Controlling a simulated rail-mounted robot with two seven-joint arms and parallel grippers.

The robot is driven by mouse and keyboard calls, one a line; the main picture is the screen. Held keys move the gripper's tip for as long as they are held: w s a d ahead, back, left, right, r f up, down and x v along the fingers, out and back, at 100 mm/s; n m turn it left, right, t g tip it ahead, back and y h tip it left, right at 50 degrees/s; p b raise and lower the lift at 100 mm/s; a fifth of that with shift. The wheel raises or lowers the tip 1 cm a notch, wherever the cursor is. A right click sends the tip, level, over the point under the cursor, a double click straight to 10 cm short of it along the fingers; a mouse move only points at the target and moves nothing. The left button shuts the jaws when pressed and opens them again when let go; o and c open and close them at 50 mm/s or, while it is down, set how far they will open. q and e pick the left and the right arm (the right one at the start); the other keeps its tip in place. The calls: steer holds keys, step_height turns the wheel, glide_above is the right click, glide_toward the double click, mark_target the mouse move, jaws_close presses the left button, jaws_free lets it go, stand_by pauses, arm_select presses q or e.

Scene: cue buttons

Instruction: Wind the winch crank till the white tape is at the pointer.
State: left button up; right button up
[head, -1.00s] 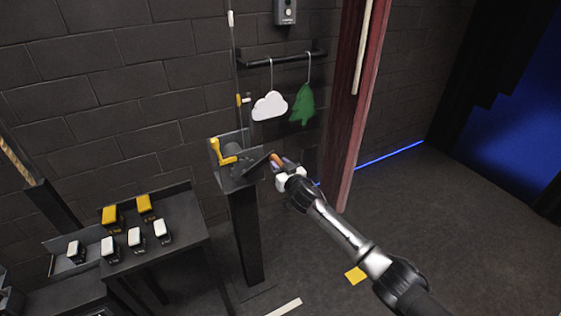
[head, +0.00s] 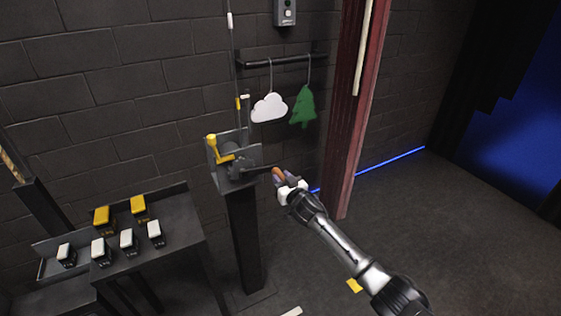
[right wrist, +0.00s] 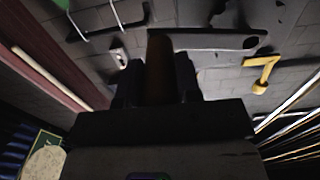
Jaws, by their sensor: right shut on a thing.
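The winch (head: 238,166) sits on top of a dark post, with a yellow lever (head: 214,146) on its left. Its dark crank arm (head: 258,169) points right toward an orange-brown grip (head: 276,173). My right gripper (head: 282,178) is shut on this grip. In the right wrist view the brown grip (right wrist: 158,62) stands between the dark fingers, with the grey crank arm (right wrist: 210,41) beyond. Above the winch, by the thin upright line, are a small white mark (head: 245,97) and a yellow piece (head: 237,103), close together; which is tape or pointer is unclear. My left gripper is out of view.
A cloud (head: 269,108) and a green tree (head: 303,107) hang from a wall rail right of the line. A dark red post (head: 352,120) stands behind my right arm. A console with yellow and white buttons (head: 127,238) is at the lower left.

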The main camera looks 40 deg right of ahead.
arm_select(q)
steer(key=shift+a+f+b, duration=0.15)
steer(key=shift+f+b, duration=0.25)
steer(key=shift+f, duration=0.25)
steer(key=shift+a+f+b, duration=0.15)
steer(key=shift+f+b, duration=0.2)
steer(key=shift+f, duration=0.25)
arm_select(e)
steer(key=f, duration=0.1)
steer(key=a+f, duration=0.1)
steer(key=f, duration=0.1)
steer(key=shift+w+a+f, duration=0.1)
steer(key=shift+f, duration=0.1)
arm_select(q)
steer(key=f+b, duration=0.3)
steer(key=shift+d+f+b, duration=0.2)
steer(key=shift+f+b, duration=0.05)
steer(key=shift+b, duration=0.05)
arm_select(e)
steer(key=a+f, duration=0.3)
steer(key=shift+w+a+f, duration=0.3)
steer(key=shift+a+f, duration=0.1)
